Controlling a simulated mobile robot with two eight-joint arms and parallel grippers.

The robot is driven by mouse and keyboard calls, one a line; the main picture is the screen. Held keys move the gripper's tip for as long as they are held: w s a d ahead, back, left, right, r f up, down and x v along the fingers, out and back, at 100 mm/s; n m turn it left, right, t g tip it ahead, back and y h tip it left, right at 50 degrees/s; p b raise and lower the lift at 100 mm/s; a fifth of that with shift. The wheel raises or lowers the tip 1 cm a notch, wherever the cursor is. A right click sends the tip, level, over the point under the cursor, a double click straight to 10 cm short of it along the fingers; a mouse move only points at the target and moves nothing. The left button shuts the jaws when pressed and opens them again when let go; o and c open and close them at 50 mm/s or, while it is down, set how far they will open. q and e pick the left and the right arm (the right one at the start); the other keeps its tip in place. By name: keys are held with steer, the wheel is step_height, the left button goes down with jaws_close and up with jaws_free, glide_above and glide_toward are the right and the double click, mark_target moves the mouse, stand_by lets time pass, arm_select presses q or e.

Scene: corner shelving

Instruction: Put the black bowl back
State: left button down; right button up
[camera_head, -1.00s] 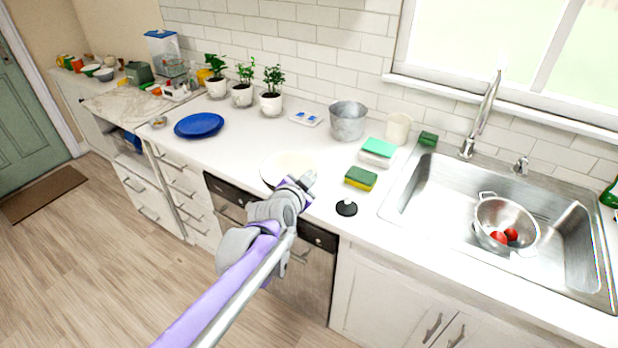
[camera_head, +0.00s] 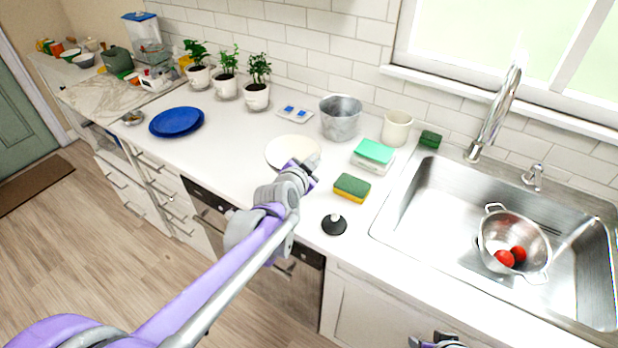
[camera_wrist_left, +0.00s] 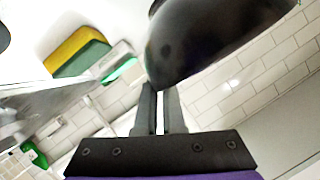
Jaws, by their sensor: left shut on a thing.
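The black bowl (camera_wrist_left: 215,40) fills the upper middle of the left wrist view, dark and glossy, with its edge at the fingertips. My left gripper (camera_wrist_left: 158,92) is shut on it. In the head view my left gripper (camera_head: 313,174) is above the counter, in front of a white plate (camera_head: 291,149). I cannot make out the bowl clearly there, as the gripper and wrist cover that spot. Part of my right gripper (camera_head: 436,342) shows at the bottom edge of the head view; its jaws cannot be read.
A green-yellow sponge (camera_head: 351,187) and a black lid-like disc (camera_head: 334,225) lie right of the left gripper. A metal pot (camera_head: 340,120), white cup (camera_head: 396,128) and blue plates (camera_head: 176,122) stand on the counter (camera_head: 230,150). The sink (camera_head: 420,215) holds a colander (camera_head: 512,232) with red items.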

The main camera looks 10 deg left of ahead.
arm_select(q)
steer(key=shift+f+b, duration=0.3)
steer(key=shift+f, duration=2.7)
steer(key=shift+f, duration=0.15)
steer(key=c, duration=1)
jaws_free()
